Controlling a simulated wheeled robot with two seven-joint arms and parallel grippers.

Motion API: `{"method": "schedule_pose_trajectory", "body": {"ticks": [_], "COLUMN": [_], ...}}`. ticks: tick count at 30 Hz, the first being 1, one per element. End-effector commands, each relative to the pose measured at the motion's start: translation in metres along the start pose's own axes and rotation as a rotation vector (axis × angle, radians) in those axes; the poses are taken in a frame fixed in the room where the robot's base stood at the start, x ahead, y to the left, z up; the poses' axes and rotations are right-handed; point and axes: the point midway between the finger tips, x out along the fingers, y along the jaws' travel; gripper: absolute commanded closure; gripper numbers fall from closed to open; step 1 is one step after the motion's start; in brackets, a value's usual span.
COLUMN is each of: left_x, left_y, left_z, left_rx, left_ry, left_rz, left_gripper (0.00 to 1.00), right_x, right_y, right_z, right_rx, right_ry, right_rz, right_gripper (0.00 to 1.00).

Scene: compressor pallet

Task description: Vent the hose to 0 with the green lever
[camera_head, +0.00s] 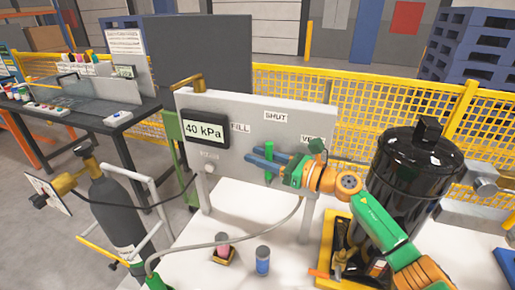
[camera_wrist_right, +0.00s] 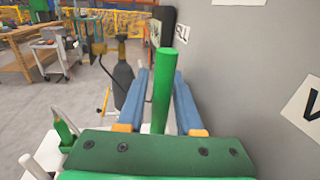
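The grey panel (camera_head: 270,110) carries a display (camera_head: 205,130) reading 40 kPa, with FILL (camera_head: 240,127), SHUT (camera_head: 275,117) and a partly covered label that starts with VE (camera_head: 307,138). The green lever (camera_head: 269,160) stands upright below SHUT. My right gripper (camera_head: 258,158) reaches in from the right, its blue fingers around the lever. In the right wrist view the lever (camera_wrist_right: 163,90) stands between the open fingers (camera_wrist_right: 160,90), with gaps visible on both sides. The grey hose (camera_head: 235,237) curves below the panel. My left gripper is not in view.
A black tank (camera_head: 412,180) stands right of the panel, close to my right arm. A dark gas cylinder (camera_head: 118,215) stands at the left. A pink-topped container (camera_head: 223,245) and a blue one (camera_head: 262,262) sit on the white surface (camera_head: 300,270) below the panel.

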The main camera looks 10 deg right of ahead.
Motion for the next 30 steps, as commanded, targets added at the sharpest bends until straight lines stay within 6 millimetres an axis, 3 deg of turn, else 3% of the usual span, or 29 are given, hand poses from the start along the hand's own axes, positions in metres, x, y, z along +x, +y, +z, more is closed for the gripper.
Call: {"method": "schedule_pose_trajectory", "body": {"ticks": [8, 12, 13, 30], "left_x": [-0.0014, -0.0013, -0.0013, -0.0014], "left_y": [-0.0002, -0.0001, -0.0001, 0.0], "left_z": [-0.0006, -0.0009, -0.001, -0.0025], "left_rx": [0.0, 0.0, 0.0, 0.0], "left_ry": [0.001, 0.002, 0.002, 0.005], "left_rz": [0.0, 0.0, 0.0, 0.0], "left_gripper": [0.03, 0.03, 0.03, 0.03], "right_x": [0.0064, 0.0063, 0.0062, 0.0061], "right_y": [0.0004, 0.0004, 0.0003, 0.0002], "right_z": [-0.0013, -0.0012, -0.0012, -0.0009], "right_rx": [0.0, 0.001, 0.001, 0.001], "right_ry": [0.001, 0.001, 0.001, 0.0], "right_rz": [0.0, 0.0, 0.0, 0.0], "right_gripper": [0.65, 0.98, 1.0, 1.0]}}
